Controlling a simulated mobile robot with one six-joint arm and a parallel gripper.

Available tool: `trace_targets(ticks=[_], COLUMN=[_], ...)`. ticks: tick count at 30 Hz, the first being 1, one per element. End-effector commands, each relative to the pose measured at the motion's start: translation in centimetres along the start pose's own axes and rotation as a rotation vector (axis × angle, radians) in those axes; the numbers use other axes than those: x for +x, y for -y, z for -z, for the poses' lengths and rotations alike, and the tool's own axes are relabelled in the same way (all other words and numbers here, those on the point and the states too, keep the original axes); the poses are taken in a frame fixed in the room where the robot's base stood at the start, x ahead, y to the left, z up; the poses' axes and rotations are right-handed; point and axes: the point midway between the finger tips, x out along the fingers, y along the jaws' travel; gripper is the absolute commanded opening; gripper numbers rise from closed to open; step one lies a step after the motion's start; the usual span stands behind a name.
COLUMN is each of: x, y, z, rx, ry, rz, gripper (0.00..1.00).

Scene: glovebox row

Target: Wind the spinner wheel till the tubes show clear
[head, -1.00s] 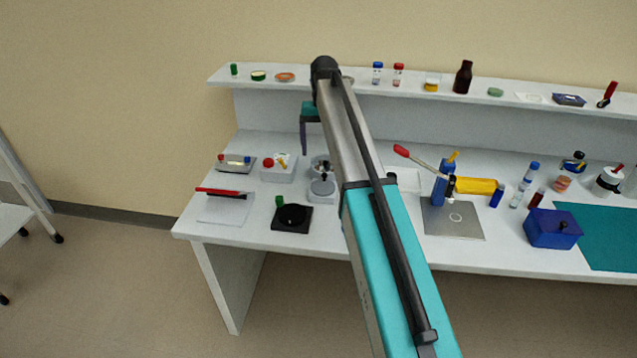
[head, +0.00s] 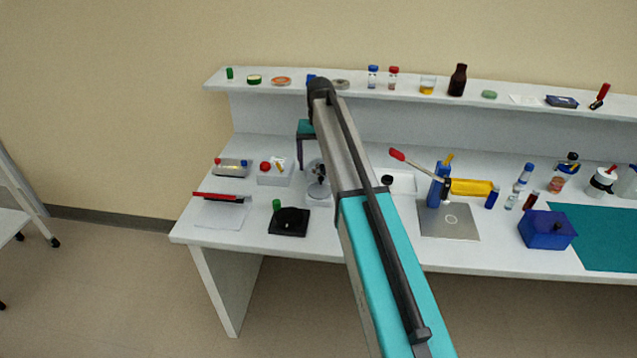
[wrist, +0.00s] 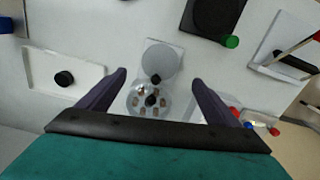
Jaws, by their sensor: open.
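The spinner (wrist: 160,60) is a pale grey round wheel with a small black knob on its rim, on a light base plate. Beside it is a clear round rotor (wrist: 134,99) with several small brownish tubes around a black hub; whether their contents are clear is too small to tell. The spinner also shows in the head view (head: 318,190), partly behind my arm. My gripper (wrist: 160,77) is open and empty, pointing down over the spinner. Its dark fingers stand on either side of the knob and rotor in the picture, apparently touching neither. It also shows in the head view (head: 302,165).
A black square device (head: 290,222) with a green-capped vial (head: 277,205) stands in front of the spinner. A white box (head: 275,178) stands to its left. A white tray (wrist: 45,75) with a black knob lies on the other side. A shelf (head: 420,95) runs behind.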

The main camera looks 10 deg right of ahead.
Motion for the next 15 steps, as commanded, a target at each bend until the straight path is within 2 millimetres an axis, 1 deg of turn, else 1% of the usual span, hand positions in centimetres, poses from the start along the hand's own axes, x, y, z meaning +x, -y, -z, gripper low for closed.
trace_targets(ticks=[15], x=[6.0], y=[0.1], z=[-0.1], rx=[-0.001], ry=[0.002], rz=[0.000], gripper=[0.85])
